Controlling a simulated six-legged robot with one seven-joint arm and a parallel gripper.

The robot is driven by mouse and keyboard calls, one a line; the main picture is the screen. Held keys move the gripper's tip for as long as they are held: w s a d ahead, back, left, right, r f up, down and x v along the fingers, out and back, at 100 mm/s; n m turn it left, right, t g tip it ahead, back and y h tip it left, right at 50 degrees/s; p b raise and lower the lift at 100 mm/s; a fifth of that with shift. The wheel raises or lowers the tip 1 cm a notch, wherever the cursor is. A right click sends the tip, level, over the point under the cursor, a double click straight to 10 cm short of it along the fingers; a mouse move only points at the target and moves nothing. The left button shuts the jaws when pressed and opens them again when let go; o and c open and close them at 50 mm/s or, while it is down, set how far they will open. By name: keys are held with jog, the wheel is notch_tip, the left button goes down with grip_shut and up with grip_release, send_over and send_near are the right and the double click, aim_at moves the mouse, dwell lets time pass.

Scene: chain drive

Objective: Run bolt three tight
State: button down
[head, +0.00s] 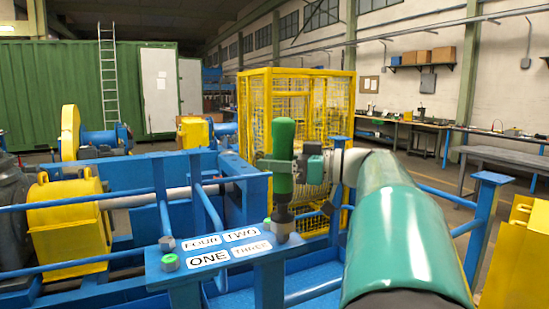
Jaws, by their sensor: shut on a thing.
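A blue plate (162,279) carries white labels FOUR, TWO, ONE and THREE. My gripper (297,168) is shut on a green power driver (283,140), which stands upright with its dark socket pointing down. The socket end is at the bolt position beside the THREE label (251,248), at the plate's right front corner. Bolt three is mostly or wholly hidden by the socket, and I cannot tell how far in it sits. A bolt with a green top (169,262) stands beside ONE. A grey bolt (167,242) stands beside FOUR. A small bolt head (267,223) shows near TWO.
Blue rails (85,205) and a yellow housing (68,220) lie left of the plate. A yellow mesh cage (310,95) stands behind the driver. A blue post (485,225) and rails stand to the right of my arm. Workbenches line the far right wall.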

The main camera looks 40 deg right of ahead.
aim_at(274, 178)
jog(key=shift+f, duration=1.8)
dwell(2.1)
jog(key=shift+w, duration=0.1)
jog(key=shift+r, duration=3.8)
